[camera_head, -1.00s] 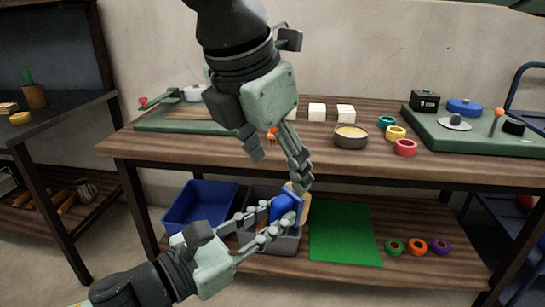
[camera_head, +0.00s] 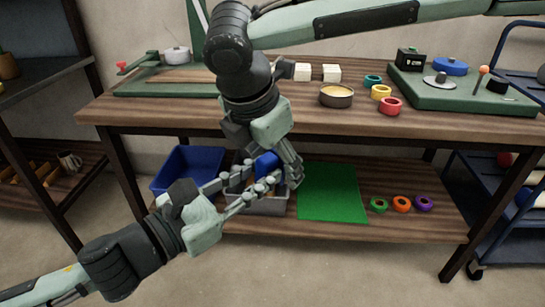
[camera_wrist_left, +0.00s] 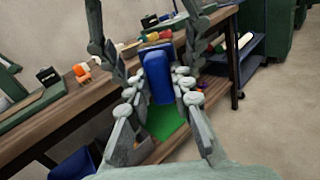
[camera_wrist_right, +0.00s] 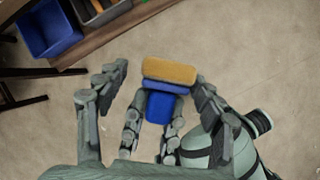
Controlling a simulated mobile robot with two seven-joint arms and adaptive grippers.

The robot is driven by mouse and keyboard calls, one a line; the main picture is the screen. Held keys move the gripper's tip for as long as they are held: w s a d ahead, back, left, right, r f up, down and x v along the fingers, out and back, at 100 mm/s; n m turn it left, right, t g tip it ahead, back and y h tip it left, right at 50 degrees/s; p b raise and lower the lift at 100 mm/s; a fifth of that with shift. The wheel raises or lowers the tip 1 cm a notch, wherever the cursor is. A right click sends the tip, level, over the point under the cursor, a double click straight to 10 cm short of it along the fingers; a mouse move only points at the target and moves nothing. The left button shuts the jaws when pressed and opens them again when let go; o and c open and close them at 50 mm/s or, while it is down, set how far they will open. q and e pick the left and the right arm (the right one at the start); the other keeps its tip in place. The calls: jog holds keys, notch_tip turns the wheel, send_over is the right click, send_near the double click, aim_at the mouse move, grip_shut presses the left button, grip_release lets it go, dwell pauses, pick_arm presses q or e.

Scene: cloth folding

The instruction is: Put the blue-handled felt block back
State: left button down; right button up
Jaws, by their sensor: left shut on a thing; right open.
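The felt block has a blue handle and backing and a tan felt layer. My left gripper (camera_head: 250,186) is shut on its blue handle (camera_wrist_left: 158,78), with fingers on both sides. The head view shows the blue part (camera_head: 266,164) in front of the grey bin. My right gripper (camera_head: 292,172) is open close beside the block. In the right wrist view the tan felt (camera_wrist_right: 170,70) faces up between the right fingers, and the left fingers hold the blue handle below it. In the head view the felt is hidden; contact with the right fingers cannot be told.
The grey bin (camera_head: 262,206) and a blue bin (camera_head: 180,168) stand on the lower shelf, beside a green mat (camera_head: 330,192) and several coloured rings (camera_head: 401,204). The table top (camera_head: 240,118) overhangs close by, bearing white cubes, a round tin (camera_head: 336,96) and a green board (camera_head: 470,110).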

jog(key=shift+c, duration=0.6)
jog(key=c, duration=1)
pick_arm(q)
jog(key=c, duration=1.3)
grip_release()
pick_arm(e)
jog(key=shift+c, duration=0.6)
pick_arm(q)
jog(key=shift+o, duration=0.2)
pick_arm(e)
jog(key=shift+c, duration=0.6)
pick_arm(q)
jog(key=shift+s+f, duration=0.1)
pick_arm(e)
jog(key=shift+w+r, duration=0.1)
